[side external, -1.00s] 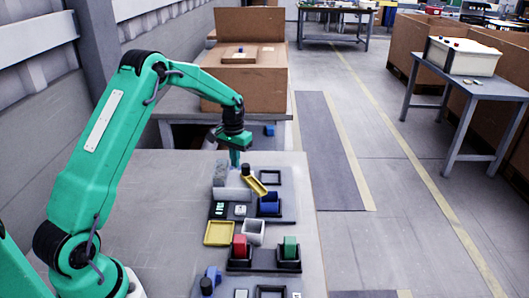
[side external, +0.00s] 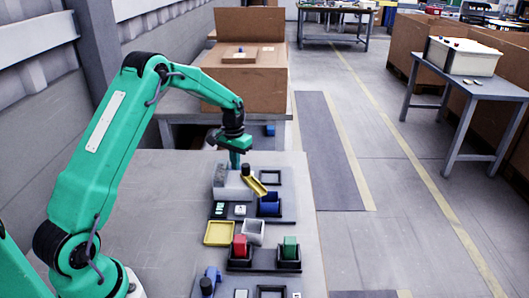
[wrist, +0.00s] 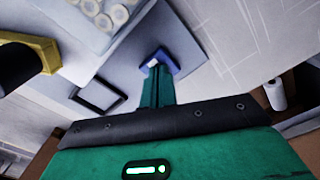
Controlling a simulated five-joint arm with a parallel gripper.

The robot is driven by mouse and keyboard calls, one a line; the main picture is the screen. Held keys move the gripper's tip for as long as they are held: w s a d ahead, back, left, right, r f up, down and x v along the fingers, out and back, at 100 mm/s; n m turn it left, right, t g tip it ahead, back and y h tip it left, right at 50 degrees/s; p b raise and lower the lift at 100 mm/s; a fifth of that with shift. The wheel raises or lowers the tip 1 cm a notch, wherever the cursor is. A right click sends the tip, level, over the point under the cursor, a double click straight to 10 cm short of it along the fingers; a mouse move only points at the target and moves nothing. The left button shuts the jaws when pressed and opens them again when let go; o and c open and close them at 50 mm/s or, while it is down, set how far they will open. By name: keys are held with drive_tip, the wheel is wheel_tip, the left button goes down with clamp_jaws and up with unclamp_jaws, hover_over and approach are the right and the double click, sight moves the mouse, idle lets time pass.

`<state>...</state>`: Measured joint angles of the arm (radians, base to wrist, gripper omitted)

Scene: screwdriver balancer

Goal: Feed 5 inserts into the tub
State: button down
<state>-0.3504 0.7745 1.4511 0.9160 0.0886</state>
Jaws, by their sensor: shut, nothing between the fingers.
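My gripper (side external: 235,163) is shut and empty, above the back of the grey feeder block (side external: 231,192). Its green fingers also show in the wrist view (wrist: 157,85). The feeder carries a black knob (side external: 245,169) and a sloping yellow chute (side external: 257,187). The blue tub (side external: 269,207) stands below the chute end; its inside is hidden. In the wrist view, several pale round inserts (wrist: 105,12) lie in a clear bin at the top. A small blue piece (wrist: 160,62) shows at the fingertips; I cannot tell what it is.
An empty black frame (side external: 270,177) lies right of the feeder. A yellow tray (side external: 219,233), a grey cup (side external: 253,231), a red block (side external: 240,246) and a green block (side external: 290,246) stand nearer the camera. The table (side external: 165,215) is clear on the left.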

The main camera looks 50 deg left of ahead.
idle(0.6)
drive_tip(key=shift+r, duration=3.4)
drive_tip(key=shift+r, duration=0.15)
wheel_tip(320, 180, up, 6)
drive_tip(key=shift+f, duration=0.15)
